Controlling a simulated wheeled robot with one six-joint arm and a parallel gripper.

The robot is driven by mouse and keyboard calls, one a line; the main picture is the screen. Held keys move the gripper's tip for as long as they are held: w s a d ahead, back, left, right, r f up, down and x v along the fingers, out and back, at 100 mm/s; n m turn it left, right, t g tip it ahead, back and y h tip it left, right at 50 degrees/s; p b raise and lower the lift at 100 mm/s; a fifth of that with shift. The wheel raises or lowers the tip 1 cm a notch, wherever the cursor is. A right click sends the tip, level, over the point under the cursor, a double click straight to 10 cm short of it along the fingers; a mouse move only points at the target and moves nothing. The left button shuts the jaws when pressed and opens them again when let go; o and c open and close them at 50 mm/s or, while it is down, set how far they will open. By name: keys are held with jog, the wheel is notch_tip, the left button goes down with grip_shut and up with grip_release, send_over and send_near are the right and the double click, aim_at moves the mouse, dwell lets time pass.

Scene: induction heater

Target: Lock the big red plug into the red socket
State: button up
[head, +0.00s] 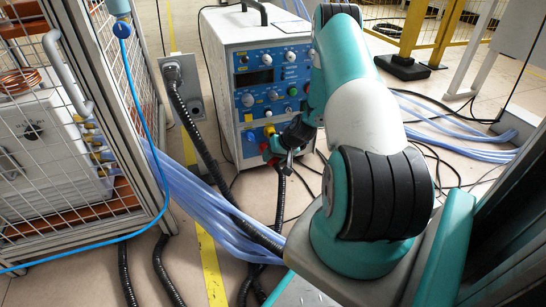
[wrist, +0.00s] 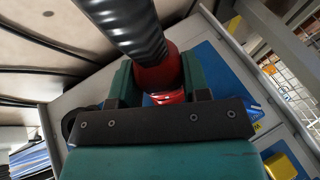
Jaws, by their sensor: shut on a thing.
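The big red plug (wrist: 155,76) sits between the two dark green fingers of my gripper (wrist: 160,88) in the wrist view. A thick black corrugated cable (wrist: 128,28) runs from it toward the top of that view. In the head view my gripper (head: 288,143) is at the lower front of the heater cabinet's blue panel (head: 268,78), and the plug (head: 265,148) shows only as a bit of red beside it.
A blue connector (head: 249,136) and a yellow one (head: 268,114) are near my gripper. A grey wall box with a black plug (head: 172,72) stands left of the cabinet. A mesh cage (head: 60,130) fills the left. Cables and pale blue hoses (head: 215,205) cross the floor.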

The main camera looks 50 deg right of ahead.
jog(key=shift+s+d+f+y, duration=0.1)
jog(key=shift+d+f+y, duration=0.05)
jog(key=shift+y, duration=0.15)
jog(key=shift+t+y, duration=0.3)
jog(key=shift+t, duration=0.2)
jog(key=shift+b, duration=0.3)
jog(key=shift+m+t+y+b, duration=0.3)
jog(key=shift+t+y+b, duration=0.1)
jog(key=shift+y, duration=0.2)
